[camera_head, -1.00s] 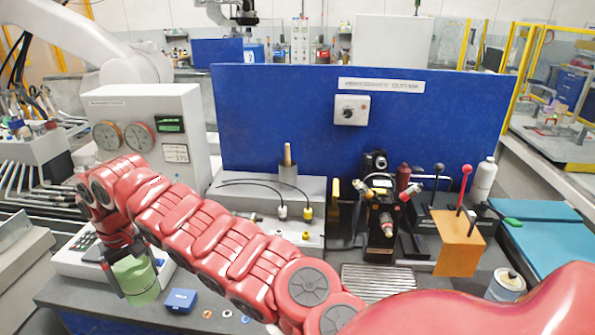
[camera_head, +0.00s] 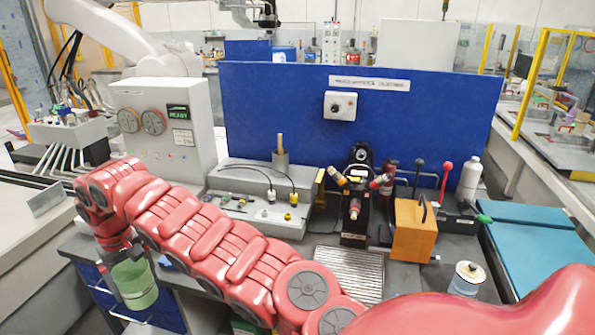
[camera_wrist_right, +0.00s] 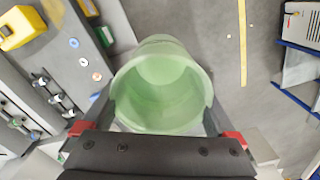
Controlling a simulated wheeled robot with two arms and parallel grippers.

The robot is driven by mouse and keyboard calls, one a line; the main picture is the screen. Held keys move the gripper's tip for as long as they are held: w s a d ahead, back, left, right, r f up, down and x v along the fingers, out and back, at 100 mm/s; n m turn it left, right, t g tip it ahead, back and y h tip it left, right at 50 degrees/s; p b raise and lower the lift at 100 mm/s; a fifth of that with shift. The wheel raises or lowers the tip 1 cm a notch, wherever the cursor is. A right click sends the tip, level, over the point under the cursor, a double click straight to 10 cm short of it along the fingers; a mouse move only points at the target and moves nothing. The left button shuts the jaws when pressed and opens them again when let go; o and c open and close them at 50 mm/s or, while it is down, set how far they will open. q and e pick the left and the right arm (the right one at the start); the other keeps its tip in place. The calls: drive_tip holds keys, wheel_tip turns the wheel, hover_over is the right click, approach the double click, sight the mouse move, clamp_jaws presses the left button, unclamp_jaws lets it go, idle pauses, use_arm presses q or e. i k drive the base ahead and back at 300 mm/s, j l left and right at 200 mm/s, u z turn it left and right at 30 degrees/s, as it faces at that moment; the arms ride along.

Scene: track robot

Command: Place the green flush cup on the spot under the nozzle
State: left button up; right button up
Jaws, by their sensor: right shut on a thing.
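The green flush cup (camera_head: 136,287) is at the lower left of the head view, in front of the bench's blue drawers. My right gripper (camera_head: 130,268) is shut on it, with a finger on either side. In the right wrist view the open-topped, empty cup (camera_wrist_right: 160,88) sits between the fingers of the gripper (camera_wrist_right: 155,118), with grey floor around it. A black machine (camera_head: 355,205) with coloured fittings stands right of centre, behind a ribbed metal tray (camera_head: 345,275). I cannot tell which fitting is the nozzle. My left gripper is not in view.
My red right arm crosses the front of the bench and hides part of it. An orange block (camera_head: 413,230), a white bottle (camera_head: 469,180) and a white can (camera_head: 466,278) stand right of the tray. A grey fixture (camera_head: 262,200) and a blue panel (camera_head: 270,110) stand behind.

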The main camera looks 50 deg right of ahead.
sight(347, 266)
drive_tip(key=k+z, duration=0.1)
drive_tip(key=z, duration=0.35)
drive_tip(key=k+z, duration=0.1)
drive_tip(key=z, duration=0.4)
drive_tip(key=k+z, duration=0.1)
drive_tip(key=z, duration=0.35)
